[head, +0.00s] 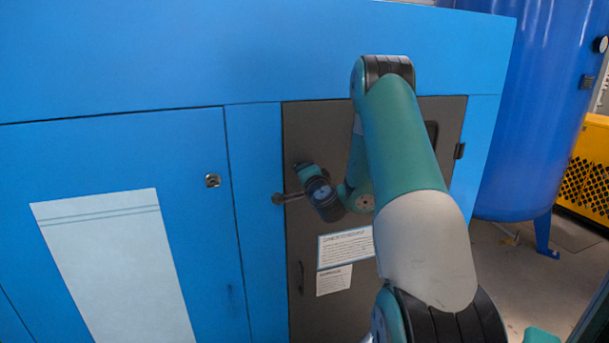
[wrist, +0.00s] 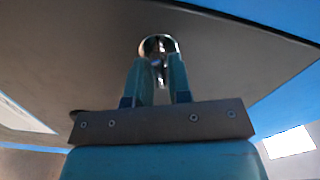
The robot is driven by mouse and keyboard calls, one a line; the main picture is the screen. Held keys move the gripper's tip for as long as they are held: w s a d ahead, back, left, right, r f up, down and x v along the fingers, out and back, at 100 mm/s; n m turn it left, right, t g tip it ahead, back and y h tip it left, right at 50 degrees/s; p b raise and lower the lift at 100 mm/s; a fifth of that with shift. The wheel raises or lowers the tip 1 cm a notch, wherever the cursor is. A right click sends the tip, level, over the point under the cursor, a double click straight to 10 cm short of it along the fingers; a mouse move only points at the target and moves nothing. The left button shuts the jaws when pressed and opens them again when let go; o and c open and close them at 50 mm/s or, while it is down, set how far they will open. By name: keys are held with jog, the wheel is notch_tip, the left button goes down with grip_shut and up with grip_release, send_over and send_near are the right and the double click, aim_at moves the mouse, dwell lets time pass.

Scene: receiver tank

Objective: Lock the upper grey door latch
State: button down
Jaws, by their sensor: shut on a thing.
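The grey door (head: 410,240) is a dark panel set in the blue cabinet front in the head view. The upper grey door latch (wrist: 158,43) shows in the wrist view as a small round, shiny metal piece on the door face. My gripper (wrist: 158,66) has its two teal fingers shut on it, one on each side. The latch's exact angle is hard to tell.
A lower handle (head: 301,277) is on the door's left side. Two white labels (head: 345,247) are beside my arm. A blue cabinet door (head: 120,150) with a small square lock (head: 212,181) stands left. A blue tank (head: 540,120) and yellow unit (head: 590,165) stand right.

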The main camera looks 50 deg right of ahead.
jog(key=shift+f+m, duration=0.1)
jog(key=shift+m, duration=2.1)
jog(key=c, duration=1.2)
grip_release()
